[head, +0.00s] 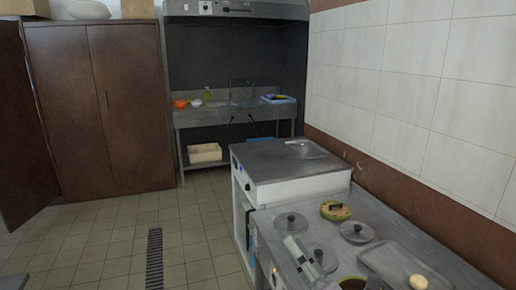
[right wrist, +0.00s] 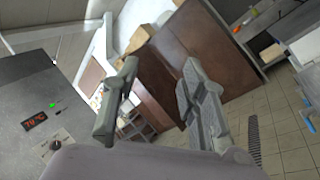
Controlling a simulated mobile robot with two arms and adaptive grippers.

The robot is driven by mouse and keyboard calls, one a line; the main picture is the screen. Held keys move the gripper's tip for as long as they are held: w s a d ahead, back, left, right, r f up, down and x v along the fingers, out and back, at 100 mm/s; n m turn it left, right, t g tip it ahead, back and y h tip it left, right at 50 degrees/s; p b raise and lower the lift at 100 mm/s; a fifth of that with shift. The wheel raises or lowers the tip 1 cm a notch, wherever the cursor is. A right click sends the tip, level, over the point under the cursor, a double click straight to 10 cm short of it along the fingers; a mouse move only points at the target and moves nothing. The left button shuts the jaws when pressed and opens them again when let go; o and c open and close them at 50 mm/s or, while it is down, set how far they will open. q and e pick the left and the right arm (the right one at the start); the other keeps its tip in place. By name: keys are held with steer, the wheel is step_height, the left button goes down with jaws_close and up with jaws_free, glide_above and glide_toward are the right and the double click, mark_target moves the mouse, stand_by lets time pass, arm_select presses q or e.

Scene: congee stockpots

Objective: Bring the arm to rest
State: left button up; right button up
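My right gripper (head: 304,249) shows in the head view at the front edge of the near steel counter (head: 268,222), overlapping the lids there. In the right wrist view the right gripper (right wrist: 160,85) has its two grey fingers spread apart with nothing between them. Beyond the fingers are the floor and the brown cabinet (right wrist: 206,45). My left gripper is in neither view.
Pot lids (head: 357,231), a round yellow-green item (head: 335,210) and a tray (head: 397,262) sit on the counter beside the wall. A temperature display (right wrist: 35,121) is close left in the wrist view. Tiled floor (head: 110,235) is open left of the counter.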

steer(key=s+d+f+m+h, duration=0.1)
steer(key=d+f+m+h, duration=1.1)
steer(key=m, duration=0.5)
steer(key=s+d+f+m+g+h, duration=0.3)
steer(key=s+f+m+g, duration=0.2)
steer(key=s+f+m, duration=0.15)
steer(key=s+a+f+m+g+y, duration=0.1)
steer(key=s+f+m+g, duration=0.2)
steer(key=s+f+g, duration=0.45)
steer(key=s+a+f+m+g+y, duration=0.1)
steer(key=s+f+m+g, duration=0.25)
steer(key=s, duration=0.75)
step_height(320, 180, down, 28)
steer(key=s, duration=0.2)
steer(key=s+d+f+n+g, duration=0.1)
steer(key=s+d+f, duration=0.2)
steer(key=s+f, duration=1.2)
steer(key=shift+s+g, duration=0.3)
steer(key=shift+s, duration=0.4)
